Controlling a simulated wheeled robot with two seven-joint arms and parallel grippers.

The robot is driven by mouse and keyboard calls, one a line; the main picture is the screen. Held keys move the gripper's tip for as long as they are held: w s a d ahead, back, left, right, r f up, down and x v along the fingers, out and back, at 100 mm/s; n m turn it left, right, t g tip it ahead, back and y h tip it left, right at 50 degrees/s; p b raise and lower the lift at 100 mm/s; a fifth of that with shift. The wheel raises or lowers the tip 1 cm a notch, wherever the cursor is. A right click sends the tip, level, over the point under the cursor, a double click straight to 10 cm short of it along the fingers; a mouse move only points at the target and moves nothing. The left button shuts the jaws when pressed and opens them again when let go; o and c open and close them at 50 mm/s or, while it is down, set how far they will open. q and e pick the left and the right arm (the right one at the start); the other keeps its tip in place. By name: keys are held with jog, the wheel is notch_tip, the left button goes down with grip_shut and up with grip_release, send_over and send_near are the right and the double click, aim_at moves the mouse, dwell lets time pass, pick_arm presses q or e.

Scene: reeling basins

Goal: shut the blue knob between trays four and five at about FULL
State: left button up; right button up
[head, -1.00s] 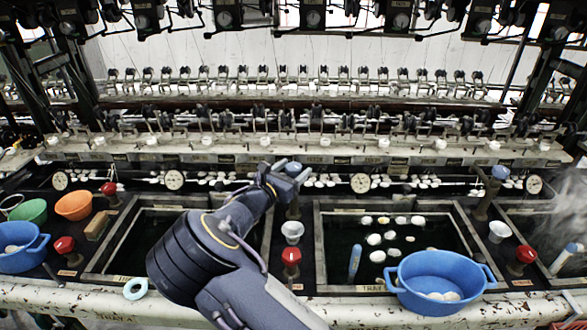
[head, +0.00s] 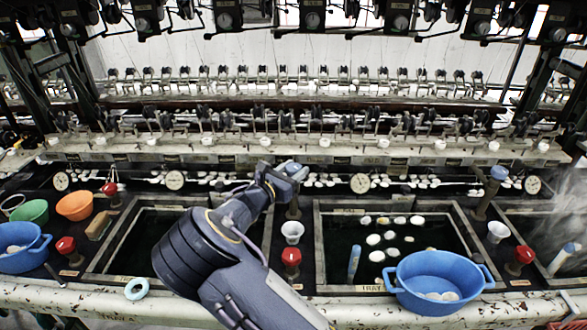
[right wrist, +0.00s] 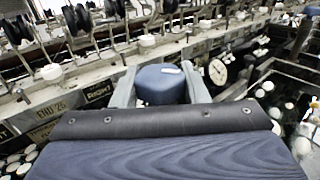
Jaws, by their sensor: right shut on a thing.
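A blue knob (head: 294,167) tops a short post between two sunken trays, near the middle of the head view. My right gripper (head: 284,172) is shut on this knob. In the right wrist view, the knob (right wrist: 161,84) sits between the two grey fingers, with a pale mark on its top. The fingers hide its sides. A second blue knob (head: 499,173) stands on a post farther right, apart from my gripper. The tray numbers and any FULL mark are too small to read. My left gripper is not in view.
Red knobs (head: 291,257) stand along the front rim, with a white cup (head: 292,232) behind the middle one. A blue basin (head: 438,285) sits at the front of the right tray (head: 318,262). A round gauge (head: 360,183) lies right of the held knob. Steam rises at far right.

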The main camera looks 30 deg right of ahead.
jog(key=shift+w+r+m+g+h+p, duration=0.1)
jog(key=shift+r+m+g+h+p, duration=0.15)
jog(key=shift+m+g+p, duration=0.45)
jog(key=g, duration=0.1)
jog(key=m+g+p, duration=0.1)
jog(key=shift+f+g+h, duration=0.2)
jog(key=shift+g+h, duration=0.1)
jog(key=shift+h, duration=0.05)
jog(key=m+g, duration=0.2)
jog(key=g, duration=0.1)
jog(key=shift+f+m+g, duration=0.15)
jog(key=shift+m+g, duration=0.15)
jog(key=shift+g, duration=0.1)
jog(key=shift+m+g, duration=1.2)
jog(key=shift+g, duration=0.9)
jog(key=o, duration=1)
jog(key=shift+c, duration=0.2)
